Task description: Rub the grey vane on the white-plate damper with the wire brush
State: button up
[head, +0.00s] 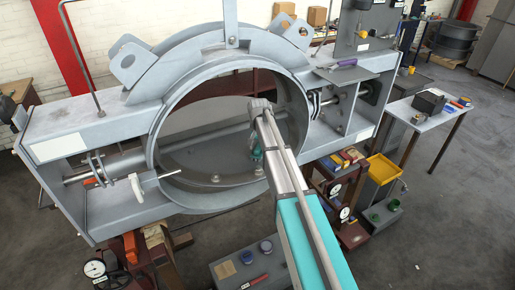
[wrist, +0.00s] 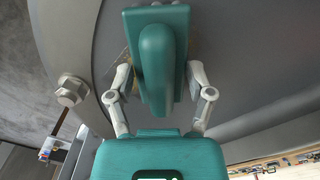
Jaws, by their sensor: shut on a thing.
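The damper is a large pale grey ring (head: 160,120) in a frame with a white plate (head: 58,147) on its left side. Its grey vane (head: 200,155) lies inside the ring, crossed by a horizontal shaft. My gripper (wrist: 159,92) is shut on the wire brush (wrist: 160,55), a teal block with a raised grip, one finger on each side. A little tan bristle edge shows beside the block; the rest of the bristles are hidden. The brush lies against or very close to a grey surface; contact cannot be told. In the head view my arm reaches into the ring's right part.
A purple-handled tool (head: 343,64) lies on a shelf at upper right. A yellow bin (head: 383,169) and a dial gauge (head: 345,213) stand right of my arm. A hex bolt (wrist: 72,90) sticks out left of the brush. The ring's rim surrounds my gripper.

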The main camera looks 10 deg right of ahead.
jog(key=shift+d, duration=0.15)
jog(key=shift+w+d+f, duration=0.1)
jog(key=shift+w+d, duration=0.15)
jog(key=shift+d, duration=0.6)
jog(key=shift+w+d+f, duration=0.1)
jog(key=shift+w+d, duration=0.15)
jog(key=shift+d, duration=0.6)
jog(key=shift+d, duration=0.15)
jog(key=shift+w+d+r, duration=0.1)
jog(key=shift+w+d, duration=0.2)
jog(key=shift+d, duration=0.55)
jog(key=shift+w+d+r, duration=0.1)
jog(key=shift+w+d, duration=0.15)
jog(key=shift+d, duration=0.55)
jog(key=shift+f, duration=0.25)
jog(key=shift+s+a, duration=0.1)
jog(key=shift+a, duration=0.05)
jog(key=shift+s+a+r, duration=0.1)
jog(key=shift+s+a, duration=0.1)
jog(key=shift+a, duration=0.65)
jog(key=shift+s+a+r, duration=0.1)
jog(key=shift+s+a, duration=0.1)
jog(key=shift+a, duration=0.6)
